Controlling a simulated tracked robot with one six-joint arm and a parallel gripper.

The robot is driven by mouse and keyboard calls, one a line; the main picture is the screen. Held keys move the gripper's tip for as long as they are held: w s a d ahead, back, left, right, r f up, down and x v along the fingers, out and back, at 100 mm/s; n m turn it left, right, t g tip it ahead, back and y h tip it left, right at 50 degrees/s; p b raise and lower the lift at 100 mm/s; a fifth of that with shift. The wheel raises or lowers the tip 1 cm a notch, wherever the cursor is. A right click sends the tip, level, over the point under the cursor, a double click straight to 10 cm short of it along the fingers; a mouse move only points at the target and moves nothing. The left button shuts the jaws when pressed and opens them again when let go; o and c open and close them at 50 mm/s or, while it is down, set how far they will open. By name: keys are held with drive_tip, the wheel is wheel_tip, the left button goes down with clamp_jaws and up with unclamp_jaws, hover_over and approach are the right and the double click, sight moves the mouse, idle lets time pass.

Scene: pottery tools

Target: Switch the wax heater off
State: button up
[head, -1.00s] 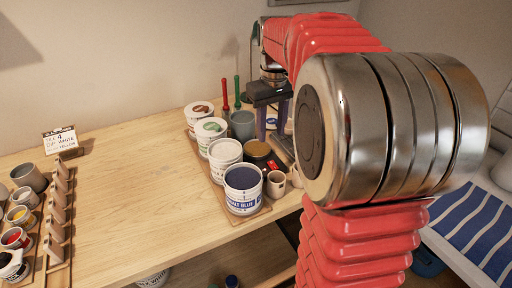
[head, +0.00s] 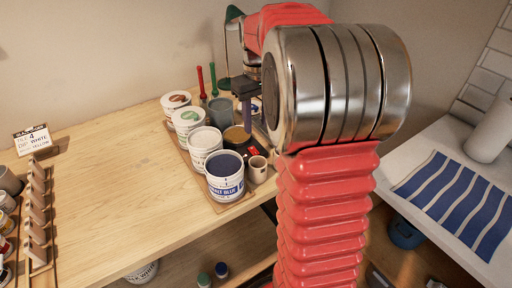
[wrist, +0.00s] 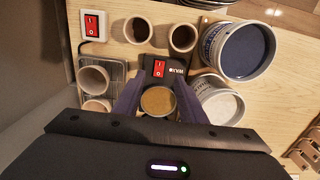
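The wax heater is a dark box with a WAX label (wrist: 176,71), a red rocker switch (wrist: 158,68) and a round pot of amber wax (wrist: 158,101). In the head view its switch (head: 253,151) is small, and the pot (head: 237,137) shows behind the white tubs. My gripper (wrist: 158,88) is open and empty, pointing down over the heater. Contact cannot be judged. In the head view my gripper (head: 245,100) is partly hidden by my arm. The rocker's position is too small to tell.
Another red switch on a white plate (wrist: 92,25) sits beside a grey plate with cups (wrist: 94,79). Two mugs (wrist: 138,30) stand close beyond the heater. A cobalt blue tub (head: 225,178) and other tubs stand alongside. The tabletop to the left (head: 110,165) is clear.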

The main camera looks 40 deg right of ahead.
sight(257, 154)
wheel_tip(257, 154, down, 11)
drive_tip(key=shift+r, duration=0.15)
idle(0.4)
clamp_jaws()
idle(0.3)
